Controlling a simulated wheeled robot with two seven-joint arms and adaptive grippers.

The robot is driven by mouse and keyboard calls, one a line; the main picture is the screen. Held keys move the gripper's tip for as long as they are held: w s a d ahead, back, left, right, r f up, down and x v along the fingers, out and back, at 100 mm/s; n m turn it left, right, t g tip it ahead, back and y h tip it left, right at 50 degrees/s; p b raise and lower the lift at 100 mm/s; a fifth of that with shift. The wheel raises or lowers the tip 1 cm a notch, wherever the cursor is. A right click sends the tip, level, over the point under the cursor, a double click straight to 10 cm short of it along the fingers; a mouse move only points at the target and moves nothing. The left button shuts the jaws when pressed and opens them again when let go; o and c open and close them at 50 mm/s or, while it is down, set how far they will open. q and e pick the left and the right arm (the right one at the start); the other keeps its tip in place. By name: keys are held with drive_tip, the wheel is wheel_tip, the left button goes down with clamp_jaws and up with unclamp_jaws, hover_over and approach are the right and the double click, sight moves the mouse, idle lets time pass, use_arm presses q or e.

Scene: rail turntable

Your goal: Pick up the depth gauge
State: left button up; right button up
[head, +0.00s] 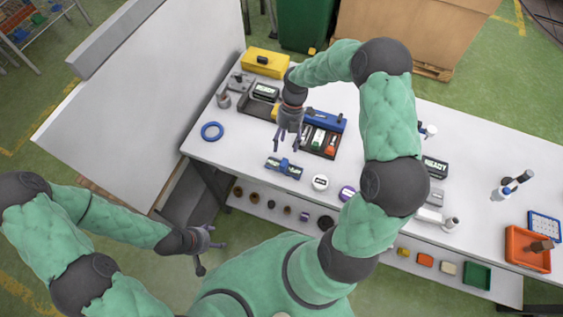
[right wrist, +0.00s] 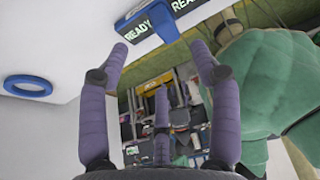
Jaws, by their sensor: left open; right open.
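I cannot tell for certain which item is the depth gauge. A blue piece with dark READY plates on both sides (head: 284,167) lies on the white table; it also shows at the top of the right wrist view (right wrist: 150,24). My right gripper (head: 288,146) is open and empty above the table, just beyond that piece in the head view. Its spread purple fingers also show in the right wrist view (right wrist: 160,62). My left gripper (head: 212,241) is open and empty, left of my body and off the tabletop.
A blue ring (head: 212,131) lies near the table's left edge. A dark tray (head: 330,152) holds coloured items, with a yellow case (head: 265,62) behind. An orange bin (head: 527,248) is far right. A lower shelf holds small parts.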

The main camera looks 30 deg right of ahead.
sight(283, 160)
drive_tip(key=x, duration=0.3)
drive_tip(key=shift+w+f, duration=0.1)
drive_tip(key=shift+f, duration=0.1)
drive_tip(key=shift+s+a+f, duration=0.1)
drive_tip(key=shift+s+f, duration=0.15)
drive_tip(key=shift+f, duration=0.1)
drive_tip(key=shift+x, duration=2.1)
drive_tip(key=shift+s, duration=0.1)
clamp_jaws()
